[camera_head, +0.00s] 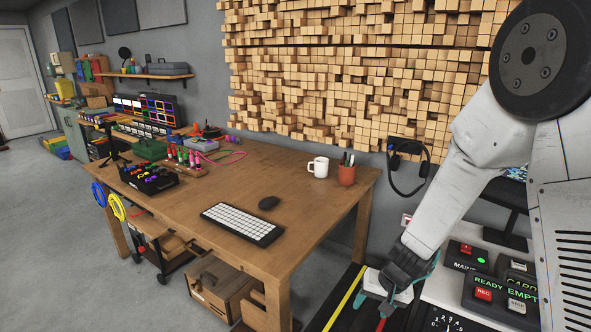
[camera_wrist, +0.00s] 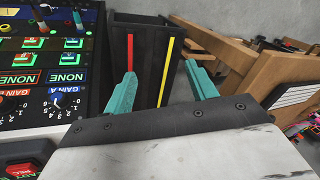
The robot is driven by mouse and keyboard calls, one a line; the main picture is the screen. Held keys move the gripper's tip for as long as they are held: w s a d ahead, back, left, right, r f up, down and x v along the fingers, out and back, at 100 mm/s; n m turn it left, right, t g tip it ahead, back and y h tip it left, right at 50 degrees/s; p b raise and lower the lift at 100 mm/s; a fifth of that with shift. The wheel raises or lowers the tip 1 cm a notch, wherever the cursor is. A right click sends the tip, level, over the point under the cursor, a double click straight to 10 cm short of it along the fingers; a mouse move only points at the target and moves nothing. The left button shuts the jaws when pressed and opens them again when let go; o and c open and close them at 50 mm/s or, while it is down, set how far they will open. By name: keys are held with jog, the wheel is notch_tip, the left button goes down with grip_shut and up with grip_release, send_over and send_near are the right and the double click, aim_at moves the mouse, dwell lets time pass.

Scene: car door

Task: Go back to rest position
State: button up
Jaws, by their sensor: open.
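My gripper (camera_head: 374,304) is at the lower right of the head view, on a grey-white arm that comes down from the upper right. It sits between the wooden desk and a control panel. In the wrist view, the two teal fingers of my gripper (camera_wrist: 162,82) stand apart with nothing held between them. Beyond them is a dark box (camera_wrist: 147,38) with a red stripe and a yellow stripe. I cannot tell the exact gap between the fingers and the box.
The control panel (camera_wrist: 40,90) with knobs and screens stands close on the left in the wrist view. Open grey floor (camera_head: 50,230) lies at the left.

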jog(key=s+r+n+g, duration=0.2)
jog(key=s+r+g, duration=0.1)
jog(key=s+r, duration=0.95)
jog(key=s+d+r+t+h, duration=0.1)
jog(key=s+d+r, duration=0.2)
jog(key=s+r, duration=0.4)
jog(key=s+d+r+t+h, duration=0.1)
jog(key=s+d+r, duration=0.3)
jog(key=s+r, duration=0.3)
jog(key=shift+r+h, duration=0.4)
jog(key=shift+r, duration=0.9)
